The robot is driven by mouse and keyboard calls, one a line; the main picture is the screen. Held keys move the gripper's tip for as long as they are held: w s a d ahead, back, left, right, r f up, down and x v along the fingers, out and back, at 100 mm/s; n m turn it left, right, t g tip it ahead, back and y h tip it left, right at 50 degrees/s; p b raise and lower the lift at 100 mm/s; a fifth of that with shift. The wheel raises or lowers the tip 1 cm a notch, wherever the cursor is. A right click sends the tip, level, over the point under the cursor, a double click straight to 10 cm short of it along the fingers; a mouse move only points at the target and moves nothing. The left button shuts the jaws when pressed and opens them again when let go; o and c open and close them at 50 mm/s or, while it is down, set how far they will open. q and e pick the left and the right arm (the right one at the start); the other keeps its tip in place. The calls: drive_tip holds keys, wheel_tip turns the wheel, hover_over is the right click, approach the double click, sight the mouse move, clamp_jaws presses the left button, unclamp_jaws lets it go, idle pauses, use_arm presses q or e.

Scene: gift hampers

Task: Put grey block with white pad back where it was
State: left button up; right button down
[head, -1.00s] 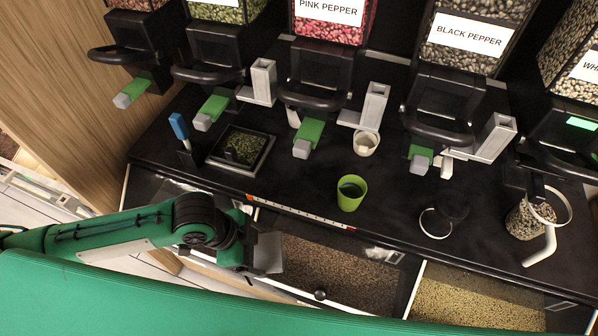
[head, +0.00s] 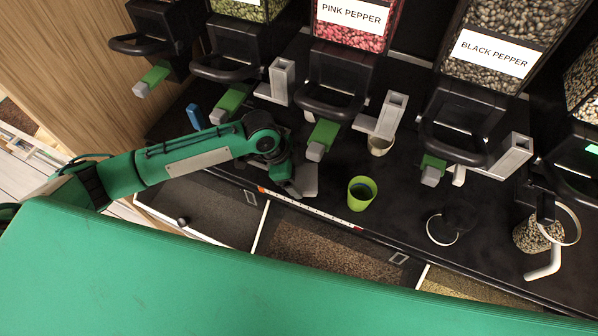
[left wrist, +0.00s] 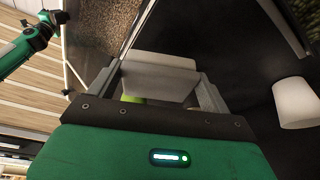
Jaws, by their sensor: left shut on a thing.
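My left gripper (head: 297,182) is shut on the grey block (head: 308,179) above the counter's front edge, near the ruler strip and left of the green cup. In the left wrist view the block (left wrist: 160,80) sits across between the two fingers of the left gripper (left wrist: 157,92), with a paler upper part; I cannot clearly tell which part is the white pad. My right gripper does not show in the head view. A green arm end (left wrist: 42,28) at the upper left of the left wrist view appears to be mine; its fingers are too small to read.
A green cup (head: 362,193) and a pale cup (head: 380,145) stand on the black counter (head: 400,215). Pepper dispensers with grey chutes and green levers hang above. A blue-handled tool (head: 195,116) is behind my arm. A dark lid with a ring (head: 455,222) and a jar (head: 531,236) stand at right.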

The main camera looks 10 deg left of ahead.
sight(299, 175)
use_arm(q)
drive_tip(key=shift+w+d, duration=0.15)
drive_tip(key=shift+w, duration=0.5)
drive_tip(key=shift+w+f+p, duration=0.2)
drive_tip(key=shift+w+p, duration=0.05)
drive_tip(key=shift+p, duration=0.2)
wheel_tip(299, 175, down, 2)
drive_tip(key=shift+f+p, duration=0.2)
drive_tip(key=shift+p, duration=0.25)
drive_tip(key=shift+f, duration=0.35)
drive_tip(key=o, duration=0.8)
